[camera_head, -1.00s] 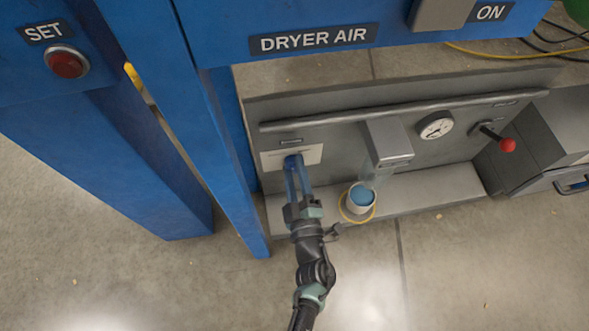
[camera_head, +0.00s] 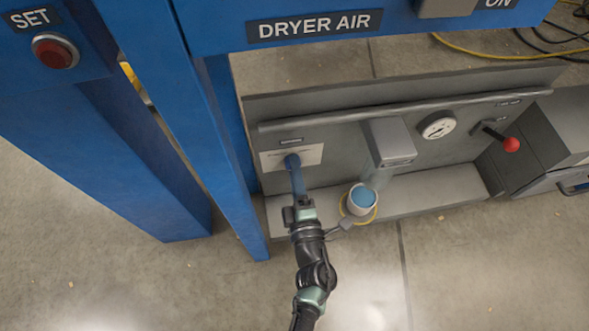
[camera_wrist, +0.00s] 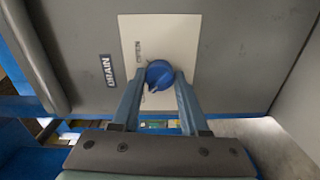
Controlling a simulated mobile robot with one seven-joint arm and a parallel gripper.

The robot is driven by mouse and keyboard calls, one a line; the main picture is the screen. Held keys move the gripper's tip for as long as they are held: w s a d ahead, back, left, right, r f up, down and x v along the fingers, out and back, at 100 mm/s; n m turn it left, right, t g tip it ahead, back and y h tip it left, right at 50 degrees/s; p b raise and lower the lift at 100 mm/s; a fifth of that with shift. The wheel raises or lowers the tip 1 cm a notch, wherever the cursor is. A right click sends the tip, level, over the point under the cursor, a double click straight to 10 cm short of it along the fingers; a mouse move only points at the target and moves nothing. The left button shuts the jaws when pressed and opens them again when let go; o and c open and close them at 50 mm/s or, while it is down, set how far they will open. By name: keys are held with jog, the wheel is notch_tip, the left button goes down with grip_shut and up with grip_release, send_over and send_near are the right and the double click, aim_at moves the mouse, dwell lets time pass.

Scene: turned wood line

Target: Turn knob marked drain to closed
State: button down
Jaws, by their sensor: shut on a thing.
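The blue drain knob (camera_wrist: 159,75) sits on a pale plate (camera_wrist: 130,32) marked OPEN, beside a DRAIN label (camera_wrist: 107,71) in the wrist view. The plate's other marking is mostly hidden behind the knob and a finger. My gripper (camera_wrist: 160,84) is shut on the knob, one blue finger on each side. In the head view the knob (camera_head: 292,161) is at the left of the grey panel, and my gripper (camera_head: 294,172) reaches it from below. The knob's pointer direction is hard to tell.
A spout (camera_head: 387,142) stands right of the knob above a cup of blue liquid (camera_head: 362,197). A gauge (camera_head: 438,126) and a red-tipped lever (camera_head: 510,144) are further right. A blue post (camera_head: 222,140) stands close on the left.

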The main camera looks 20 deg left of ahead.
jog(key=shift+d, duration=0.1)
jog(key=shift+c, duration=2.1)
grip_release()
jog(key=shift+s, duration=0.1)
jog(key=p+v, duration=0.5)
jog(key=v, duration=0.7)
jog(key=shift+s+d, duration=0.25)
jog(key=shift+s, duration=0.05)
